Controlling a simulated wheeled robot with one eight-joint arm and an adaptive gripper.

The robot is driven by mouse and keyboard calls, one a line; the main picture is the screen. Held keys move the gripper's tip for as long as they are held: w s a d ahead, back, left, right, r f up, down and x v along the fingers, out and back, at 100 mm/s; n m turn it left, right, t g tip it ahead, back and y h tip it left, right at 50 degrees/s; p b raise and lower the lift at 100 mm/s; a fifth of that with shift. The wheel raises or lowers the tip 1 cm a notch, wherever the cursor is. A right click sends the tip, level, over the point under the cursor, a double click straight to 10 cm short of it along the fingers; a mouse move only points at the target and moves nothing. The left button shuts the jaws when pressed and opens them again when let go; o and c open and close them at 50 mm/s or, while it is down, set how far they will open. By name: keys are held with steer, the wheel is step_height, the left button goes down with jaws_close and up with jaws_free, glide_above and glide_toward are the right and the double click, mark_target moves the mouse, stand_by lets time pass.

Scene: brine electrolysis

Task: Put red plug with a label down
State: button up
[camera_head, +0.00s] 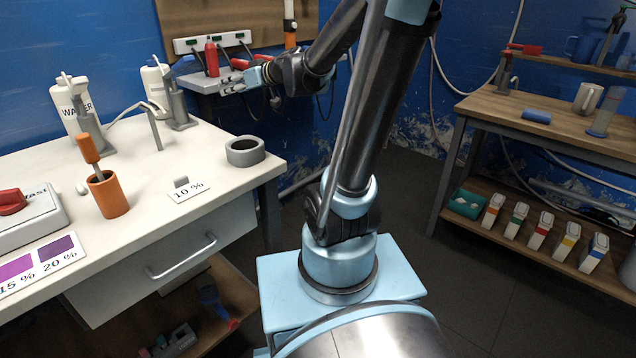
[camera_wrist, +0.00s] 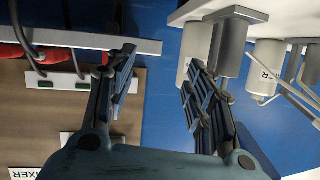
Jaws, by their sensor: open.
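Red pieces lie on the small grey shelf (camera_head: 204,83) below the wall sockets. One upright red piece (camera_head: 211,59) stands at its left, and a low red piece (camera_head: 240,63) lies near my gripper (camera_head: 240,82). In the wrist view, a red piece (camera_wrist: 58,55) with a dark cable shows at the left, outside the fingers. No label is readable on any red piece, so I cannot tell which is the labelled plug.
A white socket strip (camera_head: 212,42) with cables is on the wall board. The white table (camera_head: 140,213) holds white bottles, an orange cup (camera_head: 108,193), a grey ring (camera_head: 245,151) and a 10 % card (camera_head: 188,191). A wooden bench (camera_head: 540,120) stands right.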

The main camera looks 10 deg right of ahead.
steer(key=s+d+f+m+g+h, duration=0.2)
steer(key=s+d+f, duration=0.4)
steer(key=s, duration=0.4)
steer(key=s+d+f+m+g+h, duration=0.3)
steer(key=s+d+f+h, duration=0.1)
steer(key=s+d+f, duration=0.3)
steer(key=s+d+f+m+g+h, duration=0.2)
steer(key=s+d+f+h, duration=0.2)
steer(key=s+d+f, duration=0.3)
steer(key=s+f, duration=0.1)
steer(key=s, duration=0.4)
steer(key=shift+s+g, duration=0.3)
steer(key=shift+g, duration=0.1)
steer(key=shift+a, duration=0.1)
steer(key=shift+w+f, duration=0.15)
steer(key=shift+w, duration=0.35)
steer(key=shift+o, duration=0.5)
